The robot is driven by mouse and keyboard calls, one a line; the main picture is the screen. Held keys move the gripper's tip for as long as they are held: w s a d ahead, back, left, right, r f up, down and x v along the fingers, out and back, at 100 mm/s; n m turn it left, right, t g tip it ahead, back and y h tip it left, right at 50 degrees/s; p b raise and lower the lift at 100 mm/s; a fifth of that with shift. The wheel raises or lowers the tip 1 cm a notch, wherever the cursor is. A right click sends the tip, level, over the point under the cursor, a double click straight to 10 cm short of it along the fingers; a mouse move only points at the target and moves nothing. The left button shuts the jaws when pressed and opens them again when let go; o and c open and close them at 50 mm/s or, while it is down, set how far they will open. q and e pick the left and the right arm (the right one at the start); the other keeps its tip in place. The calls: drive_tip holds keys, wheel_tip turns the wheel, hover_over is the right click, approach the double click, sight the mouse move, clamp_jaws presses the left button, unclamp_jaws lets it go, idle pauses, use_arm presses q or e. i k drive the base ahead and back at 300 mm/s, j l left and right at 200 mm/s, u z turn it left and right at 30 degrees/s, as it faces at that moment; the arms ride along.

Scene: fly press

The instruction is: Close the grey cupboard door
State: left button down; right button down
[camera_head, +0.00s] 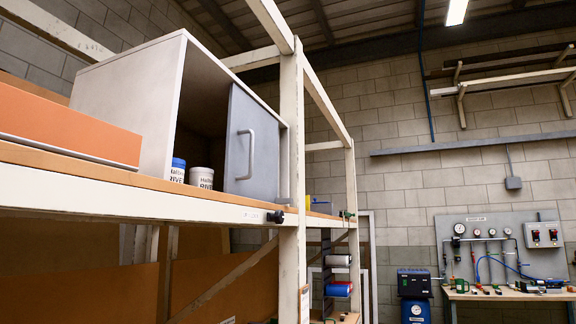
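The grey cupboard door (254,150) is at the right side of a white-grey cupboard (128,96) on the upper shelf. The door stands ajar, leaving the left part of the opening uncovered. A light vertical bar handle (246,154) is on the door's face. Through the gap I see a can with a blue lid (178,170) and a white can (201,177). Neither of my grippers is in view.
A white shelf post (291,140) stands close at the door's right. The shelf edge (140,198) runs below, with a dark knob (276,216). An orange box (66,122) sits left of the cupboard. A workbench (510,294) stands at the far right.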

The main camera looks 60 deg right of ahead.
sight(251, 164)
drive_tip(key=z, duration=1.6)
